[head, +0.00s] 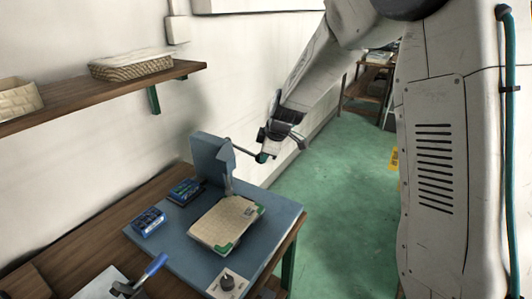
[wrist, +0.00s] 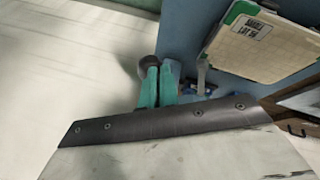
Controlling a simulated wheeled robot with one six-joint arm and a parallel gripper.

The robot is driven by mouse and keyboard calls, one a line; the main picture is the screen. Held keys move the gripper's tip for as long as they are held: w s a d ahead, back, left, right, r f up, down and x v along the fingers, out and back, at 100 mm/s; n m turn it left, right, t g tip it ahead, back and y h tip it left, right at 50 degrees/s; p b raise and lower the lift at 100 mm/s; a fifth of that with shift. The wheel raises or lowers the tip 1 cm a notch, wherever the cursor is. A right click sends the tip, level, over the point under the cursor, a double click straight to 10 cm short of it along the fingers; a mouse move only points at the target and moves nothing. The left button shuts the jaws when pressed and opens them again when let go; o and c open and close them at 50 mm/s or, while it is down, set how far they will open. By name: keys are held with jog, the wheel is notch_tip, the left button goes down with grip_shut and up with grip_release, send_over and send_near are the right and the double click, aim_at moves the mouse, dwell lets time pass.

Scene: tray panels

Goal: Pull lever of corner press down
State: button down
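The corner press has a blue-grey upright (head: 207,158) at the back of a flat blue base (head: 180,232). My gripper (head: 263,157) is at the lever's outer end. In the wrist view, the two teal fingers of my gripper (wrist: 159,72) lie close together with little gap. A dark round knob (wrist: 147,62) shows just past their tips, partly covered by the left finger. I cannot tell whether they touch it.
A beige panel with green corners (head: 227,222) lies on the base. A blue-handled tool (head: 150,270) lies near the front. A wall shelf (head: 95,95) is above left; open green floor is right.

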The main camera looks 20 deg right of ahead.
jog(key=shift+s+d+f+g, duration=0.15)
jog(key=shift+s+f, duration=0.15)
jog(key=shift+f, duration=0.25)
jog(key=shift+s+a+f+g, duration=0.15)
jog(key=shift+s+f, duration=0.15)
jog(key=shift+f, duration=0.25)
notch_tip(320, 180, up, 5)
jog(key=a, duration=0.1)
jog(key=s+d+r, duration=0.2)
jog(key=s+d, duration=0.3)
jog(key=s, duration=0.3)
jog(key=shift+d+r, duration=0.15)
jog(key=shift+r, duration=0.2)
